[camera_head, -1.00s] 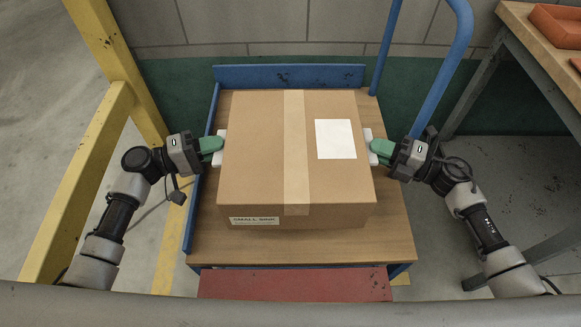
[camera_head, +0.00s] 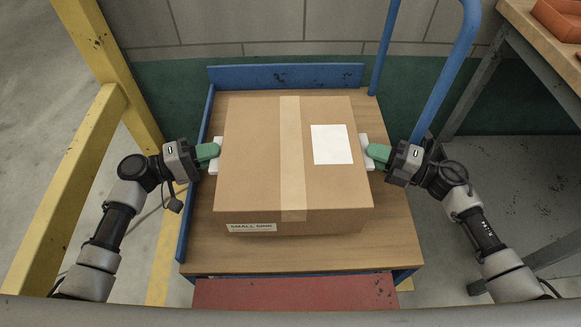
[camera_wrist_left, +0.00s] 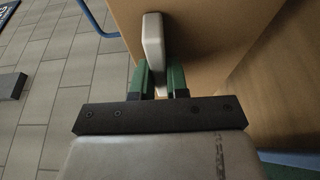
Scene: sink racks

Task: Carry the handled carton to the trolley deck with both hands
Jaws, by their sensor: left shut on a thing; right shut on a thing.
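The brown cardboard carton (camera_head: 255,170) is over the wooden trolley deck (camera_head: 390,238), taped along its top, with a white label on top and a "SMALL SINK" sticker on its front. It looks level; I cannot tell whether its underside touches the deck. My left gripper (camera_head: 212,153) is shut on the white handle (camera_head: 218,166) at the carton's left side. In the left wrist view the green fingers (camera_wrist_left: 160,80) close around the pale handle (camera_wrist_left: 153,42). My right gripper (camera_head: 374,155) is shut on the white handle at the right side (camera_head: 367,140), partly hidden by its fingers.
The trolley has blue rims (camera_head: 285,77) at the back and left, and a blue push handle (camera_head: 440,85) at the back right. A yellow post frame (camera_head: 75,170) stands left. A workbench (camera_head: 540,45) with an orange bin stands right. A red step (camera_head: 295,293) lies in front.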

